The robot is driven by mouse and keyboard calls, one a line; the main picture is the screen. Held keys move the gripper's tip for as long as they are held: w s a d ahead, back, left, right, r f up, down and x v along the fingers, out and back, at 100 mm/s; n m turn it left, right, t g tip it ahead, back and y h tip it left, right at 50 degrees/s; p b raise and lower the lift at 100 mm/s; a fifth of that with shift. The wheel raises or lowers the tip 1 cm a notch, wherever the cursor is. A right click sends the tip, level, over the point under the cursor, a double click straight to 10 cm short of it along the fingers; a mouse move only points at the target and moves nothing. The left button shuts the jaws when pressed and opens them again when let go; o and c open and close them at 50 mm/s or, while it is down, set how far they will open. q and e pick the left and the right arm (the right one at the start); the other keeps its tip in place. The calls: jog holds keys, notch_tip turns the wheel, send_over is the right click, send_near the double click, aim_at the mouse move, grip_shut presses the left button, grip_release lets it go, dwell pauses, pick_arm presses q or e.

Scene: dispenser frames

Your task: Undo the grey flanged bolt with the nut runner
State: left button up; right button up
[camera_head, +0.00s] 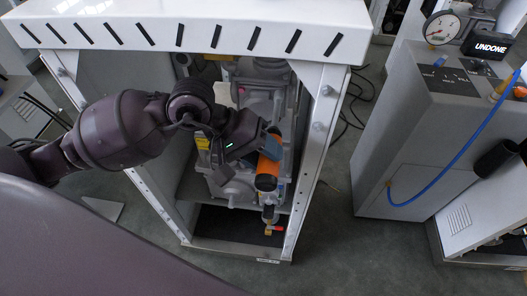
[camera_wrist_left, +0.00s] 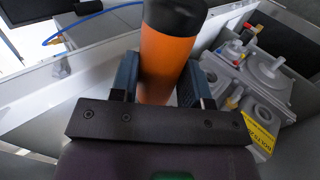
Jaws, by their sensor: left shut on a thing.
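My left gripper (camera_head: 264,147) is shut on the orange and black nut runner (camera_head: 268,168), inside the open front of the white frame. In the left wrist view the nut runner's orange body (camera_wrist_left: 167,65) stands between the two blue-grey fingers (camera_wrist_left: 160,85), with its black end pointing up in the picture. I cannot make out the grey flanged bolt in either view; the arm and tool cover part of the grey machine. My right gripper is not in view.
The grey machine (camera_head: 232,190) stands inside the white frame (camera_head: 306,150), whose posts flank my arm. A brass fitting with a red part (camera_head: 270,230) sits low in front. At right, a grey cabinet (camera_head: 415,150) carries a gauge (camera_head: 441,28), an "UNDONE" sign (camera_head: 490,46) and a blue hose (camera_head: 456,153).

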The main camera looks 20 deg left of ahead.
aim_at(258, 184)
pick_arm(q)
jog(key=shift+w+r, duration=0.15)
jog(key=shift+r, duration=0.05)
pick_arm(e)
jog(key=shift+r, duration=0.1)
pick_arm(q)
jog(key=shift+s+d, duration=0.1)
jog(key=shift+s, duration=0.65)
jog(key=shift+s+d+f+p, duration=0.1)
jog(key=shift+s+d+p, duration=0.15)
jog(key=shift+s, duration=0.55)
jog(key=shift+s+d+p, duration=0.1)
jog(key=shift+s+d, duration=0.2)
jog(key=shift+s, duration=0.5)
jog(key=shift+s+d, duration=0.25)
jog(key=shift+s, duration=0.85)
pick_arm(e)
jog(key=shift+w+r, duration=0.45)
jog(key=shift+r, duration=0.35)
